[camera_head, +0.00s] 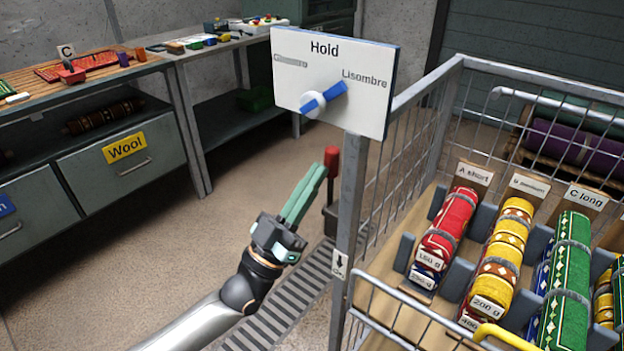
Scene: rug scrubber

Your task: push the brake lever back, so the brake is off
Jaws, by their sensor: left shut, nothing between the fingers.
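The brake lever (331,160) stands upright beside the left post of the wire cart, with a red grip on a dark shaft and base. My left gripper (317,171) reaches up from the bottom left with its green fingers shut and empty. In the picture its fingertips are just left of the red grip and lower part of the lever. I cannot tell whether they touch it. Part of the shaft is hidden behind or close to the fingers. My right gripper is not in view.
The wire cart (352,215) holds rolled rugs in labelled slots on the right. A white "Hold" sign (375,75) with a blue pointer hangs above the lever. A slotted floor strip (300,290) runs below. Workbenches with drawers (120,160) stand at left; the floor between is clear.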

